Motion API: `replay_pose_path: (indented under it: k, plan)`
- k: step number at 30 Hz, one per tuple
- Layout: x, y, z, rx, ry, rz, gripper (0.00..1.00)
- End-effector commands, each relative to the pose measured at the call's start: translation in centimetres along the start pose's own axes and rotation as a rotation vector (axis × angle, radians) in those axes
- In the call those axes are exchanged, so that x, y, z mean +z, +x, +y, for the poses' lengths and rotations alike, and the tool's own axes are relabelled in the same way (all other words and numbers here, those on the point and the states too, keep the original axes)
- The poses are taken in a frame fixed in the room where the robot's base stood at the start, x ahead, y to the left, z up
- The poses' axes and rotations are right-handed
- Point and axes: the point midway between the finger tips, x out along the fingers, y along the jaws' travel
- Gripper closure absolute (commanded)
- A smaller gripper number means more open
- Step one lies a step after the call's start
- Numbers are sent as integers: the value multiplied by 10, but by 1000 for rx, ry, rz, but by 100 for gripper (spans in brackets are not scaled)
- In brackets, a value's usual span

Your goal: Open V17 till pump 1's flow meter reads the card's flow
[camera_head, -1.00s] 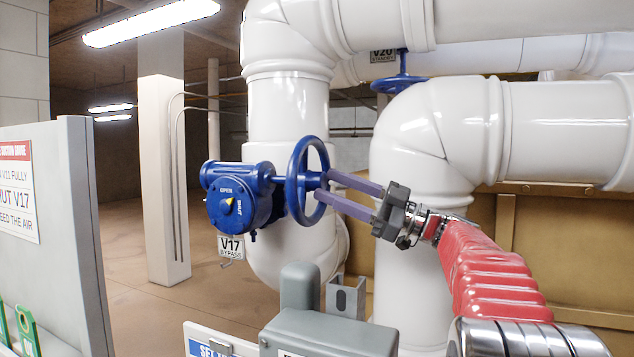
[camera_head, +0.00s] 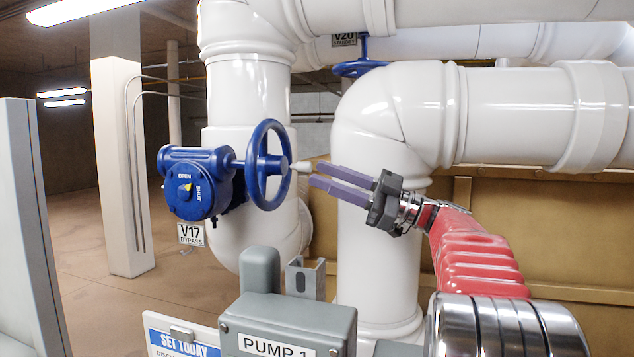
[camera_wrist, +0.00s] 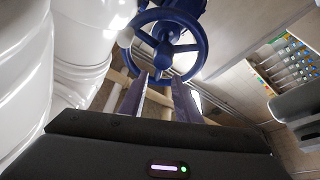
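V17 is a blue valve with a blue handwheel (camera_head: 256,180) on a white pipe. A pale knob (camera_head: 302,167) sticks out from the wheel on the side facing my gripper. Its gearbox dial (camera_head: 185,189) is marked OPEN and SHUT and has a small yellow pointer. My gripper (camera_head: 313,175) is open and empty, its two purple fingers just right of the wheel. In the wrist view, the fingers (camera_wrist: 160,82) are apart below the wheel (camera_wrist: 163,50), and the knob (camera_wrist: 125,38) lies left of them. The card (camera_head: 160,343) shows only "SET TODAY"; its flow figure is hidden. No flow meter reading shows.
A grey PUMP 1 box (camera_head: 290,322) stands below the arm. Large white pipes (camera_head: 395,120) rise close behind my gripper. Another blue wheel, V20 (camera_head: 360,68), is at the back. A grey panel (camera_head: 25,230) stands at left. Open floor (camera_head: 90,255) lies behind the valve.

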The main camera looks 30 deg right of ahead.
Motion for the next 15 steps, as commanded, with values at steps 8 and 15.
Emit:
replay_pose_path:
  k: [8, 15]
  plan:
    - [-9, -19, -4, 47, 192, -45, 90]
    - [-10, -27, -6, 81, 467, -59, 100]
